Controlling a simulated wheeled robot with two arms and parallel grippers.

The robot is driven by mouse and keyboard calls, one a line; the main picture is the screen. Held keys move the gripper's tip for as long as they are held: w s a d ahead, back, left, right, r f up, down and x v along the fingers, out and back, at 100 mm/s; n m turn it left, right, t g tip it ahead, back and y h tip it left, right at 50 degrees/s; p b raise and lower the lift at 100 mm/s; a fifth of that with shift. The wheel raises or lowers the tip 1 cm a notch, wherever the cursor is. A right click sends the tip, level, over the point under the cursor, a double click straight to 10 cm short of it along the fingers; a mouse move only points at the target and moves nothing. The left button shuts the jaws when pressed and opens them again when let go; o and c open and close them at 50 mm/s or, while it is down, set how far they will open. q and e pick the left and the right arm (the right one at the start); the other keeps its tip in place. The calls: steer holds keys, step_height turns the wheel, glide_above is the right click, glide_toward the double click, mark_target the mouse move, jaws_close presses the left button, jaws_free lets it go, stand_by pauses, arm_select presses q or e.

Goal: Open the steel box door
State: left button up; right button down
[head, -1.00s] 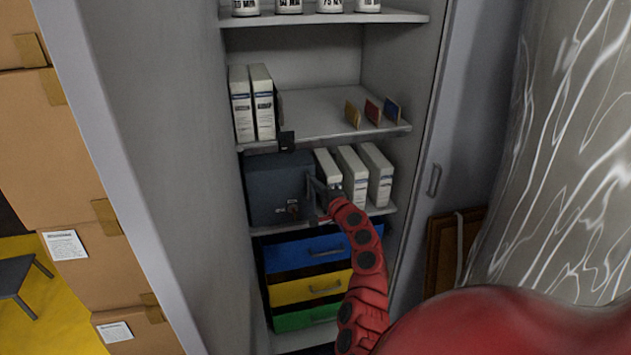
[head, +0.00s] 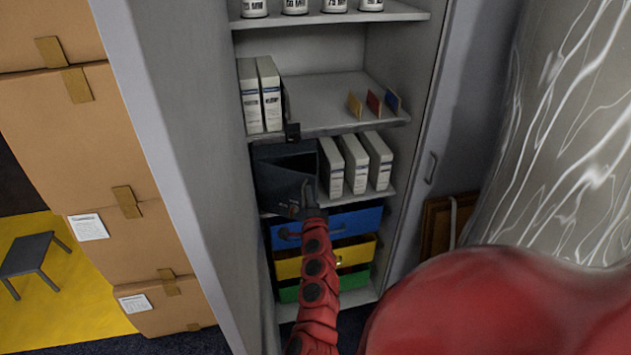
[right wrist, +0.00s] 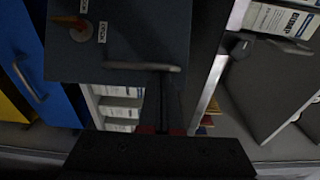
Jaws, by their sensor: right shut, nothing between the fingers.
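The dark steel box (head: 270,152) stands on a middle shelf of the tall grey cabinet. Its door (head: 278,183) stands partly out from the body, with a dark gap above it. In the right wrist view the door (right wrist: 130,35) fills the upper left, with a bar handle (right wrist: 140,67) along its edge and a knob (right wrist: 82,30) with an orange pointer. My right gripper (head: 307,186) is shut and empty at the door's right edge. Its fingers (right wrist: 163,92) end close to the handle; whether they touch is unclear. My left gripper is out of view.
White binders (head: 355,165) stand just right of the box. Blue (head: 350,222), yellow (head: 352,254) and green (head: 350,280) drawers sit below. Another shelf (head: 335,105) is above.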

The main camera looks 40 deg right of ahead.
steer(key=shift+s+a, duration=0.2)
steer(key=shift+a, duration=1.95)
steer(key=shift+s, duration=0.1)
